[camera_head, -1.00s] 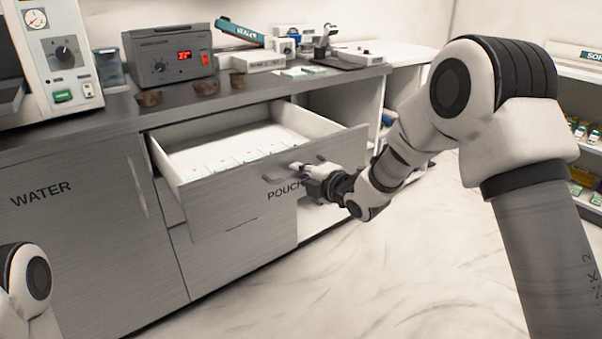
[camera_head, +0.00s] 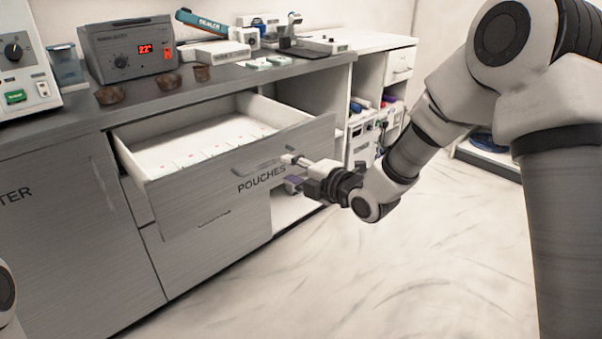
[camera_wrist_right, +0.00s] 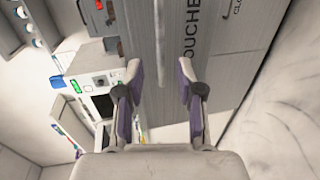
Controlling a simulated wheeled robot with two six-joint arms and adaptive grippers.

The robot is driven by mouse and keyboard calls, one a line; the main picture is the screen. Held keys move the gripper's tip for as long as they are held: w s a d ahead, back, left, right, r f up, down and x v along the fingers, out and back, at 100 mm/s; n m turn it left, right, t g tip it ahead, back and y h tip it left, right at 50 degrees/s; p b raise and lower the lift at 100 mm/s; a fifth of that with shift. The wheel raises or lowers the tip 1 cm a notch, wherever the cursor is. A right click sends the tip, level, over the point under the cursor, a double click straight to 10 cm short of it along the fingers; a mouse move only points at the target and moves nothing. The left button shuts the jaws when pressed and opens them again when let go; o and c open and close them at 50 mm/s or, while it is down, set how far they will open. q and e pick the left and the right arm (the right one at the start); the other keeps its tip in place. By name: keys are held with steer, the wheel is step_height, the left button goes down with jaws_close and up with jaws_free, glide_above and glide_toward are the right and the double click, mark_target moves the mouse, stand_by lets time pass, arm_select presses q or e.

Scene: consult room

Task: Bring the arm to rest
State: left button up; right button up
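My right gripper (camera_head: 294,171) is in front of the open drawer marked POUCHES (camera_head: 232,176), close to the right end of its front. In the right wrist view my right gripper (camera_wrist_right: 161,75) is open, with its two purple-padded fingers apart and nothing between them. The drawer front (camera_wrist_right: 218,50) lies beyond the fingertips there. The drawer handle (camera_head: 262,164) is just left of the fingers in the head view; I cannot tell whether they touch it. My left gripper is out of view; only a bit of my left arm shows at the lower left edge.
The drawer holds several flat white pouches (camera_head: 208,151). On the dark counter (camera_head: 150,108) stand a device with a red display (camera_head: 130,50), small brown cups (camera_head: 168,81) and a sealer (camera_head: 215,52). Open shelving (camera_head: 318,95) is right of the drawer. The pale floor (camera_head: 400,270) is clear.

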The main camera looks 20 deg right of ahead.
steer(key=v, duration=0.3)
steer(key=shift+s, duration=0.25)
